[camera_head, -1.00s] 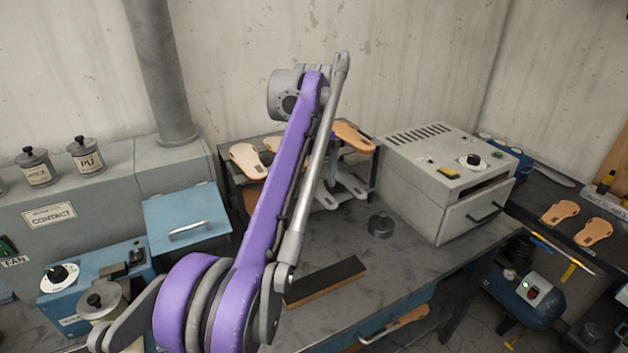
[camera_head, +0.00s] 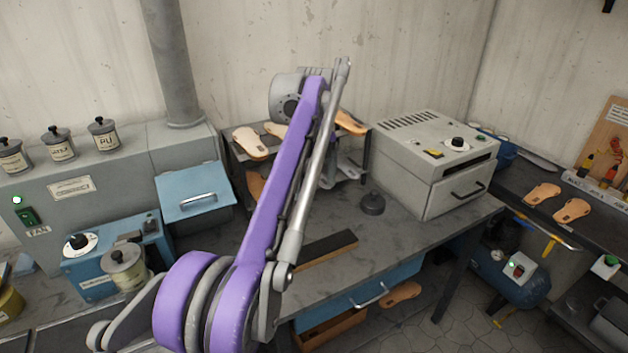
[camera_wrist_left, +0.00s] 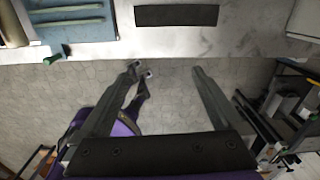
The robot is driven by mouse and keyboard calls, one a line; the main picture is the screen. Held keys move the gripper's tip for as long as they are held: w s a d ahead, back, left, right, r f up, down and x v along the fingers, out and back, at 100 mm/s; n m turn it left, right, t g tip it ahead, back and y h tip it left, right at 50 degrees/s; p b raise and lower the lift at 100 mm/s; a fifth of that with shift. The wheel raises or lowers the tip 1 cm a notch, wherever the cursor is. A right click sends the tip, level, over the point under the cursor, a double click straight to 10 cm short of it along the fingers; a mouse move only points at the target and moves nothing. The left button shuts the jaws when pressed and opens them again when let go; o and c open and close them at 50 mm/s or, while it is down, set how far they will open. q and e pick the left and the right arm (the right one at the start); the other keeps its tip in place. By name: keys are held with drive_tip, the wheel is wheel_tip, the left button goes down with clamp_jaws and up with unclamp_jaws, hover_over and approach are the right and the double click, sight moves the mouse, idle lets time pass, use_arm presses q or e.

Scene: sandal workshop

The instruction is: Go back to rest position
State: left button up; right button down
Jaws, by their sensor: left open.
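My left arm (camera_head: 262,210) comes in from the lower left in the head view and reaches up across the bench. Its gripper is hidden there. In the left wrist view my left gripper (camera_wrist_left: 166,72) has its two fingers wide apart with nothing between them, above the grey tiled floor in front of the bench. Purple and dark parts of my own body show behind its left finger. My right gripper cannot be made out in either view.
The bench (camera_head: 410,228) holds a dark block (camera_head: 325,249), a round dark weight (camera_head: 373,203), a grey oven (camera_head: 432,165) and a rack of tan soles (camera_head: 250,143). A blue drawer (camera_head: 375,290) is at its front. A blue compressor (camera_head: 520,285) stands at the right. The floor (camera_wrist_left: 60,85) is open.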

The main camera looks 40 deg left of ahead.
use_arm(q)
drive_tip(key=shift+f, duration=0.1)
drive_tip(key=s+d+f+n+t, duration=0.6)
drive_tip(key=s+d+f+n, duration=1.2)
drive_tip(key=f+n, duration=0.3)
drive_tip(key=shift+s+d+f+n, duration=0.2)
drive_tip(key=shift+s+f+n, duration=0.15)
drive_tip(key=shift+s+n, duration=0.4)
drive_tip(key=shift+s, duration=0.1)
